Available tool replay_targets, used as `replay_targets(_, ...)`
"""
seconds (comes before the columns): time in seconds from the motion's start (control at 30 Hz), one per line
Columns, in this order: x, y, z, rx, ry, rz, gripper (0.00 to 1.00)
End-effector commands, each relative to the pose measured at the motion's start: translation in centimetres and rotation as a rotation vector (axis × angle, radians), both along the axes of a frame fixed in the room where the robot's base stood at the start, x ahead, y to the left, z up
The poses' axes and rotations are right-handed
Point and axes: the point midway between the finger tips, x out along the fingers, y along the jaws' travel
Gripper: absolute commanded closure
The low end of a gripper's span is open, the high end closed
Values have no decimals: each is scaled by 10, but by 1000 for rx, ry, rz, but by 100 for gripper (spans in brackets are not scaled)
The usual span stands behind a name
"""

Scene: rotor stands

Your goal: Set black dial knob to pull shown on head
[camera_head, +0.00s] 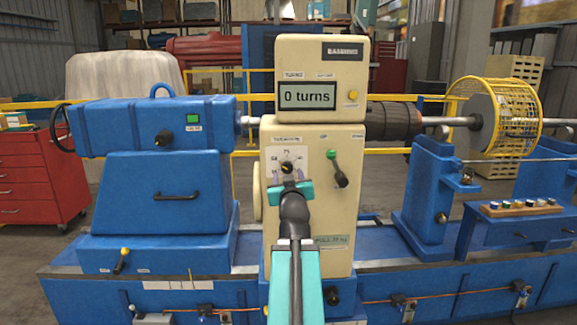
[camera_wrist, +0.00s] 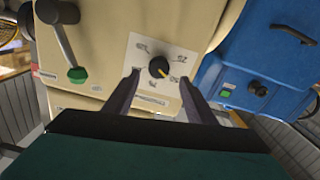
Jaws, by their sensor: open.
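The black dial knob (camera_head: 287,168) sits on a white dial plate on the front of a cream cabinet (camera_head: 345,205). In the wrist view the knob (camera_wrist: 158,67) shows a yellow pointer mark and printed scale figures around it. My gripper (camera_head: 291,186) is in front of the cabinet, just below the knob. In the wrist view my gripper (camera_wrist: 159,80) is open, its two dark fingers either side of the knob and apart from it. A pale green label (camera_head: 331,240) low on the cabinet seems to read "PULL" and a kg figure too small to be sure of.
A display (camera_head: 307,96) on the cabinet's head reads "0 turns". A green-tipped lever (camera_head: 336,168) stands right of the dial; it also shows in the wrist view (camera_wrist: 77,73). A blue motor housing (camera_head: 150,125) is at left, a yellow cage (camera_head: 497,115) at right.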

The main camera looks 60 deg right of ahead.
Motion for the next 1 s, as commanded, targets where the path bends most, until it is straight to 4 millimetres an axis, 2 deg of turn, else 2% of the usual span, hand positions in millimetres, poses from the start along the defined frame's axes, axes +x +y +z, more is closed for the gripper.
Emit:
replay_targets(0.57, 7, -11, 2, 1, -1, -4, 49)
replay_targets(1.0, 19, -30, 1, 0, 0, -6, 49)
